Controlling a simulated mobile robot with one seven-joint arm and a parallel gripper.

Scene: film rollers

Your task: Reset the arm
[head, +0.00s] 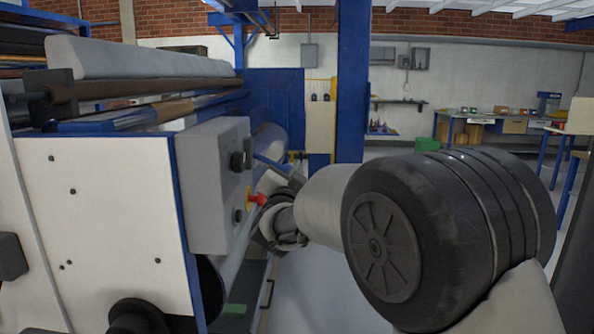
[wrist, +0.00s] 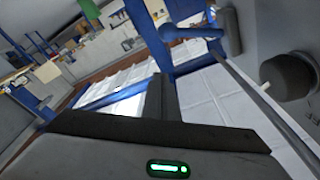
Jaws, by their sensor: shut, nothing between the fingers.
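My arm reaches from the right of the head view toward the grey control box (head: 207,165) on the white machine side. Its wrist end is beside the red button (head: 257,199), but my fingers cannot be made out clearly there. In the wrist view my gripper (wrist: 160,92) points up the picture, its dark fingers together and empty. A green light shows on its body. The fingers appear apart from the pale panels behind them.
The roller machine (head: 100,200) fills the left, close to my wrist. A blue post (head: 351,80) stands behind my arm. A workbench (head: 490,120) and green bin (head: 427,145) are farther back. In the wrist view a dark round knob (wrist: 288,76) is at right.

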